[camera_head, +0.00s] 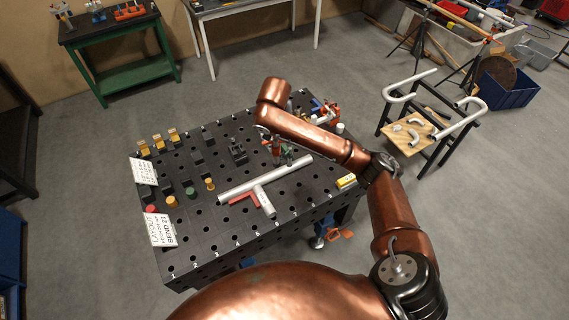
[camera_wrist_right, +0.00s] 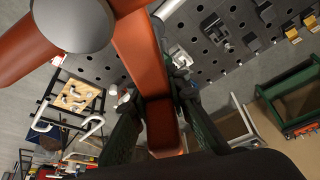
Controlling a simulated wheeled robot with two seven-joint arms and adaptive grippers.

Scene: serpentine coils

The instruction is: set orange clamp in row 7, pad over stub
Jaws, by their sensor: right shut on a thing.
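My right gripper (camera_head: 284,157) is over the back middle of the black perforated table (camera_head: 200,232), its green fingers pointing down. In the right wrist view its fingers (camera_wrist_right: 160,125) are shut on the orange clamp (camera_wrist_right: 140,55), whose bar runs up the picture. A grey round pad (camera_wrist_right: 72,24) shows at the upper left. In the head view the clamp is mostly hidden by my arm and gripper. A silver tube (camera_head: 240,187) lies on the table with a short stub (camera_head: 264,201) toward the front, apart from the gripper. My left gripper is not in view.
A red angled piece (camera_head: 241,198) lies beside the stub. Black blocks (camera_head: 237,152) and yellow clamps (camera_head: 159,143) stand left and behind. Row numbers line the front edge. A yellow box (camera_head: 346,181) sits at the right edge. White layout cards (camera_head: 160,229) lie left.

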